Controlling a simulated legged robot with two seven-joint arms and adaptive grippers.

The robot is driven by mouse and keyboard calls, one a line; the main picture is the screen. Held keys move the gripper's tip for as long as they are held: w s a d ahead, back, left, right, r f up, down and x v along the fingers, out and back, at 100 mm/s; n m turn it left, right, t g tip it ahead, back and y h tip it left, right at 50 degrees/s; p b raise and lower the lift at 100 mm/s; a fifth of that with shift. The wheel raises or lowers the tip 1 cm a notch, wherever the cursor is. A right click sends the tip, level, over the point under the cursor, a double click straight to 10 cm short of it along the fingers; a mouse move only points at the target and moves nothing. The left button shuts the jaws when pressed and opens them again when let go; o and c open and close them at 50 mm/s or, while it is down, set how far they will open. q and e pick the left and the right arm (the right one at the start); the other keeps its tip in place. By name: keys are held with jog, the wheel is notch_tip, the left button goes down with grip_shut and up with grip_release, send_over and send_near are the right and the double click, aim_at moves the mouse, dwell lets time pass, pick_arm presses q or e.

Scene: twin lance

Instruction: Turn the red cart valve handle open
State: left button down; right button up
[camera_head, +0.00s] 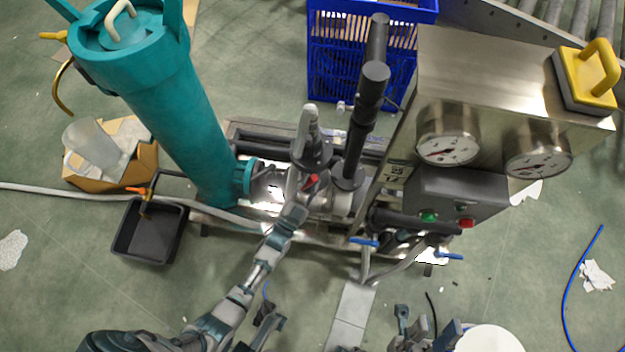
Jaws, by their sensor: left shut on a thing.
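The red cart valve handle (311,183) shows as a small red piece low on the cart's pipework, beside a dark upright pipe. My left gripper (296,205) reaches up from the lower left and is shut at the handle's near end. The fingertips overlap the handle, and the exact contact is hard to see. Most of the handle and the valve body are hidden by the gripper and fittings. My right gripper (425,328) is at the bottom edge, far from the valve and partly cut off; its finger opening is unclear.
A teal cylinder (165,105) stands left of the valve. A steel panel with gauges (448,147) and a grey button box (455,195) stands right. A blue crate (335,70) is behind. A black tray (150,230) and hose lie left.

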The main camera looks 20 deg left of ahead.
pick_arm(q)
jog(key=n, duration=0.1)
jog(key=n+y+b, duration=0.1)
jog(key=n, duration=0.1)
jog(key=n+t+y, duration=0.1)
jog(key=n, duration=0.1)
jog(key=shift+s+a+r, duration=0.1)
jog(key=shift+a+r, duration=0.05)
jog(key=shift+a, duration=0.1)
jog(key=shift+a+n+y+b, duration=0.1)
jog(key=shift+n+y+b, duration=0.3)
jog(key=shift+n, duration=0.2)
jog(key=shift+a+r, duration=0.1)
jog(key=shift+r, duration=0.05)
jog(key=c, duration=0.9)
grip_release()
jog(key=v, duration=1.2)
jog(key=shift+f, duration=0.2)
jog(key=shift+r, duration=0.1)
